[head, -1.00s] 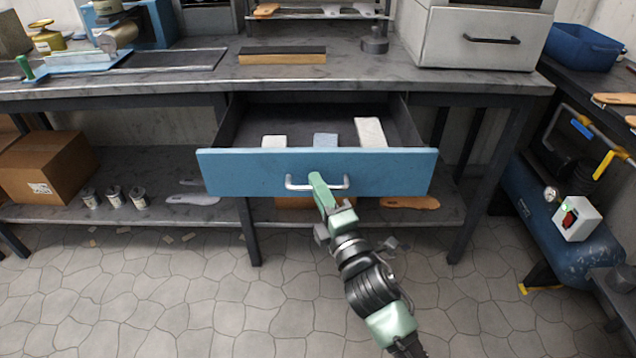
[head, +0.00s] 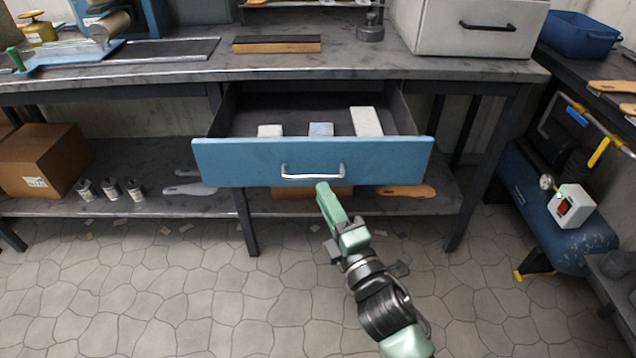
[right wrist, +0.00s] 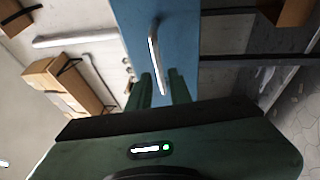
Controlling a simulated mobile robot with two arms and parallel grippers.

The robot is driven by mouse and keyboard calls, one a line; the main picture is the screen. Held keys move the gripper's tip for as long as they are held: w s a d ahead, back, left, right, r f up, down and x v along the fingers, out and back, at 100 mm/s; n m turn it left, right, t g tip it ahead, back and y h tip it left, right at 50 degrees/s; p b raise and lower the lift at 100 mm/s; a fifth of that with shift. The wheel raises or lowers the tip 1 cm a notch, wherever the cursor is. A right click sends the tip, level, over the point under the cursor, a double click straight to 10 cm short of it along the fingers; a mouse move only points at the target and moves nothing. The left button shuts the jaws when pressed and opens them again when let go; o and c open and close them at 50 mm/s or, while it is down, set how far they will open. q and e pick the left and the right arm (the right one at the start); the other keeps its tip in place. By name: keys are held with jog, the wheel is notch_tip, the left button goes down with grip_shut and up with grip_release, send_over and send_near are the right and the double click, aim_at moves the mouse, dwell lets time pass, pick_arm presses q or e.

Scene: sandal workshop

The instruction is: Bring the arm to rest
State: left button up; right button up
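My right gripper (head: 324,190) is in front of the open drawer, just below and in front of its handle in the head view. Its two green fingers (right wrist: 160,92) stand apart in the right wrist view, with nothing held between them. The silver bar handle (head: 313,172) is on the blue drawer front (head: 230,165); it also shows beyond the fingers in the right wrist view (right wrist: 154,50). The drawer is pulled out under the workbench and holds several pale blocks, such as a white one (head: 366,121). My left gripper is not in view.
The workbench top (head: 180,72) is above the drawer, with a grey cabinet (head: 470,35) on it. A lower shelf (head: 150,203) holds a cardboard box (head: 45,160), small cans and soles. A blue tank (head: 560,220) stands at right.

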jog(key=shift+v, duration=0.9)
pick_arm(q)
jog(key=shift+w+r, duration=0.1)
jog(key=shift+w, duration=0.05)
